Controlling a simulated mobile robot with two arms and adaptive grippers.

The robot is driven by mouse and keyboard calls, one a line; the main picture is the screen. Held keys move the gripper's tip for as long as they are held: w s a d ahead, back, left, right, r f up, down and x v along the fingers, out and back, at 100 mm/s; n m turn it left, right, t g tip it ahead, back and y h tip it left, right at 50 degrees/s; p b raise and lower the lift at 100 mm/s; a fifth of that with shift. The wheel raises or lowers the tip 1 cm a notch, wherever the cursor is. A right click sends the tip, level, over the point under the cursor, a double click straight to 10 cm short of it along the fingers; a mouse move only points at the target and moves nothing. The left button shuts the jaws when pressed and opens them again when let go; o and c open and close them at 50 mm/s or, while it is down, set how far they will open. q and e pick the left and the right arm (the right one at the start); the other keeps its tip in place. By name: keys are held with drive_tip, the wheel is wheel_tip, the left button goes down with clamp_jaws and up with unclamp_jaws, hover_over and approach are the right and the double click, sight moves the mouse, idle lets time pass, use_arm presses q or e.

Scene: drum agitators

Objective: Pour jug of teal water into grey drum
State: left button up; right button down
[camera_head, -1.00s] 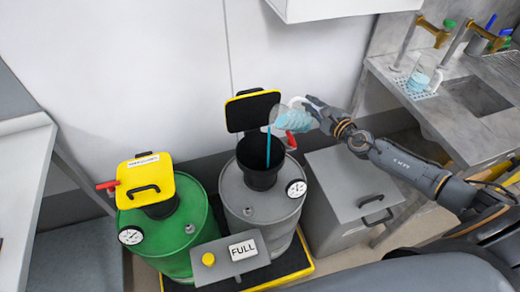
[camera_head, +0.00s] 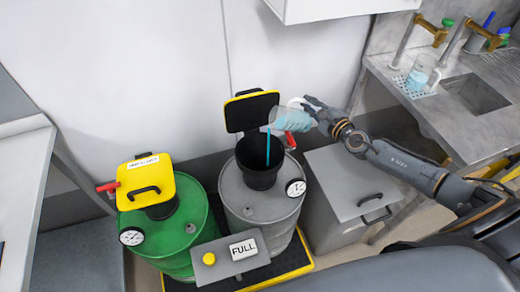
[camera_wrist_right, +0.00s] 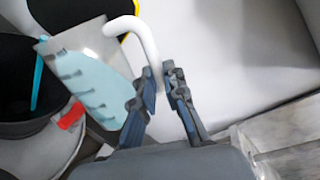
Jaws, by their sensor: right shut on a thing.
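My right gripper (camera_head: 318,106) is shut on the white handle of a clear jug (camera_head: 291,120). In the right wrist view the gripper (camera_wrist_right: 165,88) grips the handle and the jug (camera_wrist_right: 92,80), tilted, still holds teal water. A thin teal stream (camera_head: 268,146) falls from the jug into the black funnel opening of the grey drum (camera_head: 258,208). The drum's black, yellow-edged lid (camera_head: 251,111) stands open behind the opening. My left gripper is not in view.
A green drum (camera_head: 178,240) with a closed yellow lid (camera_head: 145,181) stands left of the grey drum. A control box with a "FULL" sign (camera_head: 243,249) is in front. A grey bin (camera_head: 348,193) stands right. Another jug (camera_head: 420,73) stands by the sink (camera_head: 475,96).

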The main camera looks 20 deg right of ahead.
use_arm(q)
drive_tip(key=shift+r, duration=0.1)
use_arm(e)
drive_tip(key=shift+a+r, duration=0.1)
drive_tip(key=shift+r, duration=0.05)
drive_tip(key=shift+a, duration=0.25)
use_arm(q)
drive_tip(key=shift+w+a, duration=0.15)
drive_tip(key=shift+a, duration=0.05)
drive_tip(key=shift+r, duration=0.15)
use_arm(e)
drive_tip(key=shift+w+d, duration=0.1)
drive_tip(key=shift+d, duration=0.05)
drive_tip(key=shift+p, duration=0.35)
drive_tip(key=shift+a+n, duration=0.3)
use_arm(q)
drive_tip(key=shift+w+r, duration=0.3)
use_arm(e)
drive_tip(key=shift+d, duration=0.15)
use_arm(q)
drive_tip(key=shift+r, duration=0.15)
use_arm(e)
drive_tip(key=shift+s, duration=0.2)
